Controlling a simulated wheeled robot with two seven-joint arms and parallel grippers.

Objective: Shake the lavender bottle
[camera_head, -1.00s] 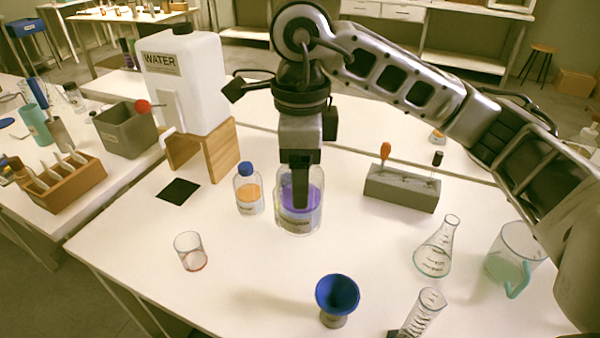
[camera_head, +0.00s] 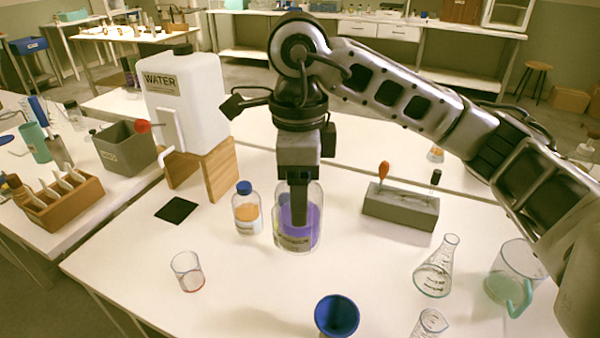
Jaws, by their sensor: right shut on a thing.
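The lavender bottle (camera_head: 312,232) is a clear bottle with purple liquid, upright at the middle of the white table. My right gripper (camera_head: 298,218) comes down on it from above and is shut on it. The gripper's fingers cover the bottle's near upper part. Whether the bottle's base touches the table is hard to tell. My left gripper is not in view.
A blue-capped bottle of orange liquid (camera_head: 247,213) stands close on the left. Around are an empty beaker (camera_head: 187,272), blue funnel (camera_head: 337,315), flask (camera_head: 437,268), jug (camera_head: 513,280), grey rack (camera_head: 400,207) and water tank (camera_head: 187,95) on a wooden stand (camera_head: 215,170).

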